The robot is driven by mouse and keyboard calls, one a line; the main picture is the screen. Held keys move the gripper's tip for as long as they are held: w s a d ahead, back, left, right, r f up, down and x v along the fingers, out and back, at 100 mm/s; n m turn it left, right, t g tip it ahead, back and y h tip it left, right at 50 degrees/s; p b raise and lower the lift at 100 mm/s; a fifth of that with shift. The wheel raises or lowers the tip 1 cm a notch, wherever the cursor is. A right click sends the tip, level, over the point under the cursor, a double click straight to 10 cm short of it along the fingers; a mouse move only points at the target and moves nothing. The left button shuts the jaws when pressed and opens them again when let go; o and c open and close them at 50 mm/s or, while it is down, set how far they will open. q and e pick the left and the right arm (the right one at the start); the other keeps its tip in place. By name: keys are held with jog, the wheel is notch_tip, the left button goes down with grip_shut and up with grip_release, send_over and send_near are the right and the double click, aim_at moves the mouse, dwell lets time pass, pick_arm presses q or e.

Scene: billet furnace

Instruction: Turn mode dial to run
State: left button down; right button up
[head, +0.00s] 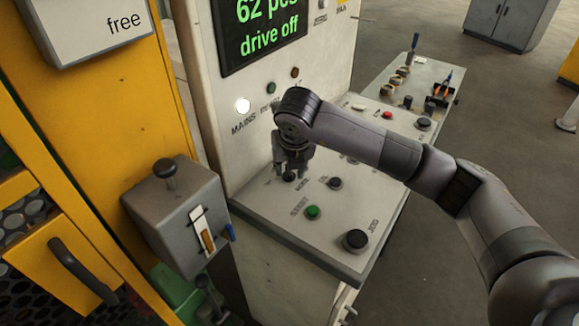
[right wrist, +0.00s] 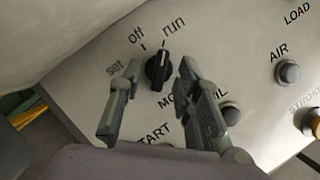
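The mode dial (right wrist: 157,70) is a black knob on the pale sloped panel, with the words set, off and run around its upper side. Its upper end leans toward the run side; the exact setting is hard to read. My right gripper (right wrist: 159,76) is open, one finger on each side of the dial, with a visible gap on both sides. In the head view my right gripper (head: 291,163) points down over the dial (head: 289,177), which is partly hidden by the fingers. My left gripper is not in view.
Around the dial are a green button (head: 313,212), a black knob (head: 355,239) and a dark button (head: 335,183). A display (head: 262,28) reads "drive off", and a white MAINS lamp (head: 243,105) is lit. A grey lever box (head: 180,215) stands left of the panel.

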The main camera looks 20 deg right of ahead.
jog(key=v, duration=1.1)
jog(key=shift+r, duration=0.25)
jog(key=shift+s, duration=0.1)
